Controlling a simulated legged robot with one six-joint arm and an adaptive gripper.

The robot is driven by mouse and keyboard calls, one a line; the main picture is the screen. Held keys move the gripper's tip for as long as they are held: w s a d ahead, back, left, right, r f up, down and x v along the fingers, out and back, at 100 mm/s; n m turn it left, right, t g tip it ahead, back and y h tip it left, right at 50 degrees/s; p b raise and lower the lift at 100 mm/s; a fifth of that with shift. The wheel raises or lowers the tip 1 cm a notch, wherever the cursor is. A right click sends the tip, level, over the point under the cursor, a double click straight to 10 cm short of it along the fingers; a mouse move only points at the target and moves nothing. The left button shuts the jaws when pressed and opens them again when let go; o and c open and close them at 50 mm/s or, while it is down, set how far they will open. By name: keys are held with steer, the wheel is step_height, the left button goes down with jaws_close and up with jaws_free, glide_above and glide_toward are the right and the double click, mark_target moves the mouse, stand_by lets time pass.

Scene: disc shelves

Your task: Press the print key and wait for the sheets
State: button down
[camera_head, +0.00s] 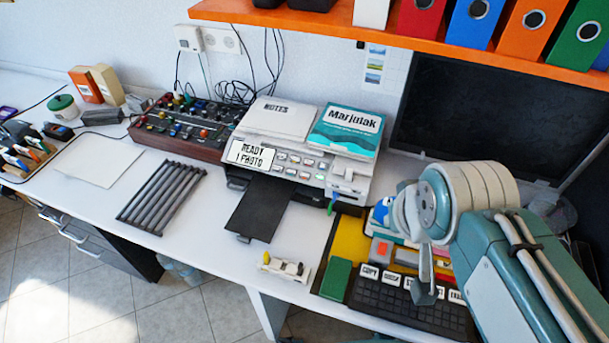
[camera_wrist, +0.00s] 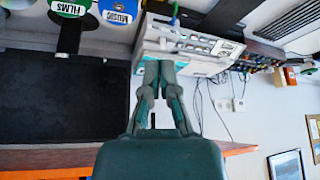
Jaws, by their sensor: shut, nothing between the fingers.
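The printer (camera_head: 300,150) stands on the white desk, its small screen (camera_head: 251,154) reading "READY 1 PHOTO". Rows of small keys sit beside the screen. Its black output tray (camera_head: 262,210) is extended and bare. A black keyboard (camera_head: 385,303) at the front right has labelled keys, one reading "COPY" (camera_head: 370,272); my arm hides other labels. I cannot pick out a key marked print. My gripper (camera_wrist: 158,68) is shut and empty. In the wrist view, the printer (camera_wrist: 190,40) appears upside down beyond the fingertips.
Notes and a teal "Marjulak" book (camera_head: 347,130) lie on the printer. A control box (camera_head: 185,125) and dark rods (camera_head: 162,197) stand to its left. A toy car (camera_head: 284,266) is near the front edge. An orange shelf (camera_head: 330,27) with binders overhangs a dark monitor (camera_head: 470,115).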

mark_target(305, 176)
steer(key=w+a+f+m+t+y, duration=0.15)
steer(key=w+a, duration=0.25)
steer(key=w, duration=0.4)
steer(key=w+a+f+t, duration=0.2)
steer(key=w+a+f, duration=0.1)
steer(key=w, duration=0.5)
steer(key=w+a+f+m+t, duration=0.3)
steer(key=w+a+f+t, duration=0.2)
steer(key=w+f, duration=0.5)
steer(key=shift+w+a+f, duration=0.2)
steer(key=shift+a+f, duration=0.4)
steer(key=shift+a, duration=0.35)
steer(key=shift+h, duration=0.25)
steer(key=shift+w+d+f, duration=0.3)
steer(key=shift+w+f, duration=0.35)
steer(key=shift+f, duration=0.65)
steer(key=shift+w+d+f, duration=0.25)
steer(key=shift+w+f, duration=0.4)
steer(key=shift+f, duration=0.65)
steer(key=shift+w+d+f, duration=0.3)
steer(key=shift+w+f, duration=0.35)
steer(key=shift+f, duration=0.65)
steer(key=shift+w+d+f, duration=0.1)
steer(key=shift+w+f, duration=0.05)
steer(key=shift+f, duration=0.1)
